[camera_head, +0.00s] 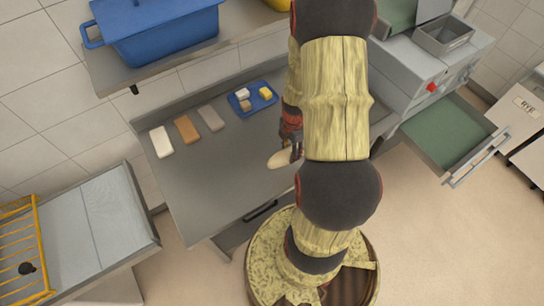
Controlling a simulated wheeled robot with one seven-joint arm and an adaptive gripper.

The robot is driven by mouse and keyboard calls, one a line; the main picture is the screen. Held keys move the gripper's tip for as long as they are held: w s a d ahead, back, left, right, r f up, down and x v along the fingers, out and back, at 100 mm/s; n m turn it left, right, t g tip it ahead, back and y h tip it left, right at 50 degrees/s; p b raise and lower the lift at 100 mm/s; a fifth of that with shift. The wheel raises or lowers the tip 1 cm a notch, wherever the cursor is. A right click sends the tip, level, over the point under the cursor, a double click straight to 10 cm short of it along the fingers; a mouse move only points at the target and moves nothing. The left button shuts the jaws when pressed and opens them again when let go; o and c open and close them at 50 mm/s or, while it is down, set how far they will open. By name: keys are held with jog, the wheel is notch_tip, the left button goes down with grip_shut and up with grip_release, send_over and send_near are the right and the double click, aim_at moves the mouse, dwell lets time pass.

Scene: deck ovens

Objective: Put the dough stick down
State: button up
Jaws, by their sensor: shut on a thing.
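The dough stick (284,159) is a pale, cream, elongated piece. It shows just left of my arm, at the right part of the grey metal table (230,170). My gripper (292,150) is dark with red parts and is shut on the dough stick. My arm hides part of the gripper and perhaps the stick's right end. I cannot tell whether the stick touches the table top.
White (161,142), orange-brown (187,129) and grey (211,118) bars lie on the table's left. Behind stands a blue tray (240,111) with small blocks. A blue pot (160,32) sits on the shelf. A green-lined drawer (445,135) stands open right. The table's front middle is clear.

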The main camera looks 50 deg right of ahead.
aim_at(274, 157)
jog(key=w+a+f, duration=0.1)
jog(key=f, duration=0.1)
jog(key=w+a+f, duration=0.1)
jog(key=w+f, duration=0.1)
jog(key=w+a+f, duration=0.1)
jog(key=a+f, duration=0.1)
jog(key=shift+w, duration=0.25)
jog(key=f, duration=0.3)
jog(key=shift+w+a+p, duration=0.2)
jog(key=shift+p, duration=0.15)
jog(key=shift+d+f, duration=0.1)
jog(key=shift+f, duration=0.25)
jog(key=o, duration=1.2)
jog(key=shift+f, duration=0.1)
jog(key=shift+o, duration=0.2)
